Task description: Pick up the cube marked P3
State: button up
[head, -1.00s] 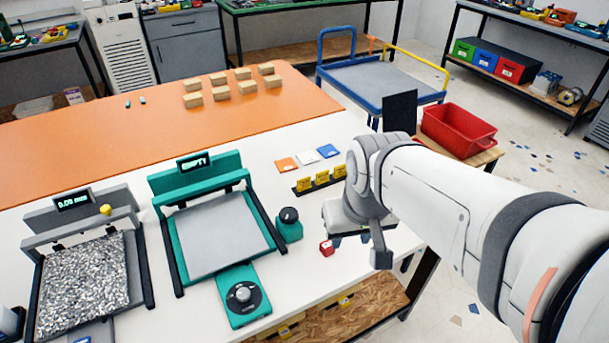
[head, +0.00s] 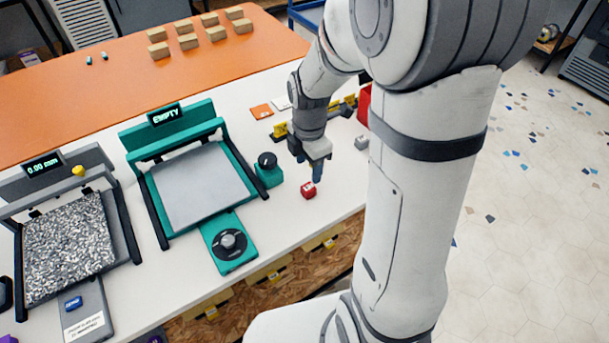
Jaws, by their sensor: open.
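A small red cube (head: 308,190) with a pale mark on it sits on the white table (head: 285,228) near its right front edge. A small grey cube (head: 361,142) sits further back and right, close to my arm. The marks are too small to read, so I cannot tell which cube is P3. My gripper (head: 309,166) points down, open and apparently empty, just behind and above the red cube. Its exact height over the table is hard to tell.
A teal printer reading EMPTY (head: 166,118) and a teal knob box (head: 268,172) stand left of the red cube. A grey printer (head: 42,170) holds metal granules at far left. Yellow labelled blocks (head: 280,131) stand partly hidden behind my gripper. Several tan blocks (head: 188,41) lie on the orange table.

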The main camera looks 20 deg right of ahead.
aim_at(309, 186)
jog(key=shift+w+f+n, duration=0.1)
jog(key=shift+f+n, duration=0.2)
jog(key=shift+f, duration=0.05)
notch_tip(309, 186, down, 8)
jog(key=shift+w+d+r, duration=0.15)
jog(key=shift+r, duration=0.05)
jog(key=shift+c, duration=0.2)
jog(key=c, duration=1)
